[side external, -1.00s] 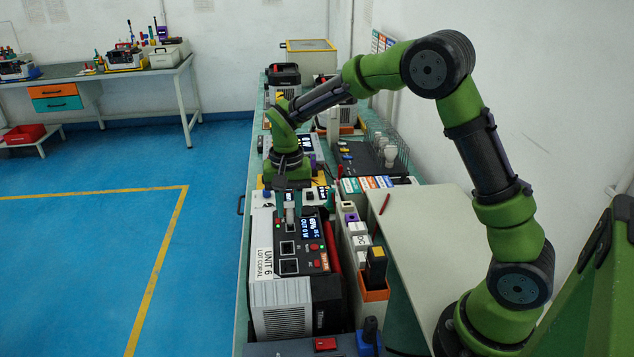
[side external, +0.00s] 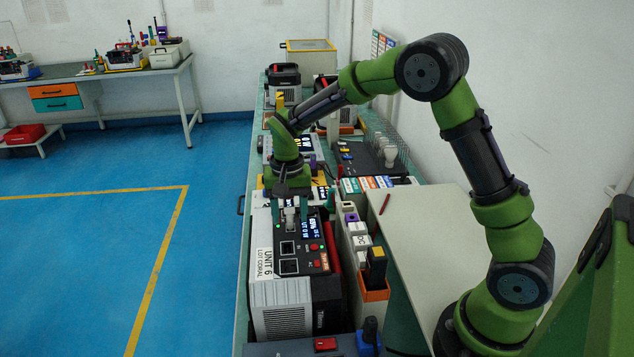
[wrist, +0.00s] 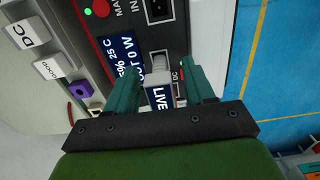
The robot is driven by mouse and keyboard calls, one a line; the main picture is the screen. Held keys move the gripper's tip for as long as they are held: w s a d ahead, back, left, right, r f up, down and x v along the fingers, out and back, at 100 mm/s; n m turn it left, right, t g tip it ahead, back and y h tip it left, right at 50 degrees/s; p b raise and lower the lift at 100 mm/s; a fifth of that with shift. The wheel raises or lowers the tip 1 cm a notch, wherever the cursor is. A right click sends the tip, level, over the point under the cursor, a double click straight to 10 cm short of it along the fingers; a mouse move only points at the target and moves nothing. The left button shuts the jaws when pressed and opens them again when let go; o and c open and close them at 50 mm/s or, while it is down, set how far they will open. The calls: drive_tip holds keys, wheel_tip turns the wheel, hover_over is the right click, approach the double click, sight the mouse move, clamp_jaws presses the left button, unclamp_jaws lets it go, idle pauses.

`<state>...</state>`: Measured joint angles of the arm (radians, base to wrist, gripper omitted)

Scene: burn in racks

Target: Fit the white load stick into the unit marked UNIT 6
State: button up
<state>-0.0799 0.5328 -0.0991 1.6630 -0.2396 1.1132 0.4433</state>
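The unit marked UNIT 6 (side external: 263,262) stands on the bench in the side view, its lit display also showing in the wrist view (wrist: 124,52). A pale stick (wrist: 160,66), apparently the white load stick, stands at the unit's face beside a DC marking. A LIVE label shows near it. How deep it sits I cannot tell. My gripper (wrist: 163,88) is just above the unit in the side view (side external: 290,203). Its two teal fingers are apart, one on each side of the stick, with visible gaps. The fingertip contact with the unit is hidden.
A narrow holder (side external: 345,262) with several pale blocks and a purple piece (wrist: 82,90) stands right of the unit in the side view. An orange holder (side external: 374,295) with a black-and-yellow piece is nearer. A pale board (side external: 428,235) lies further right.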

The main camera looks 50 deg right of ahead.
sight(292, 205)
drive_tip(key=shift+r, duration=0.1)
wheel_tip(292, 205, up, 16)
drive_tip(key=s+a+n+t, duration=0.1)
drive_tip(key=s+t, duration=0.1)
drive_tip(key=s, duration=0.5)
drive_tip(key=s+a+n+t+y, duration=0.1)
drive_tip(key=s+n+t, duration=0.1)
drive_tip(key=s, duration=0.5)
drive_tip(key=s+a+n+t+y, duration=0.1)
drive_tip(key=s+n+t, duration=0.1)
drive_tip(key=s, duration=0.5)
drive_tip(key=shift+s+r+t, duration=0.1)
drive_tip(key=shift+s+t, duration=0.05)
drive_tip(key=shift+t, duration=0.45)
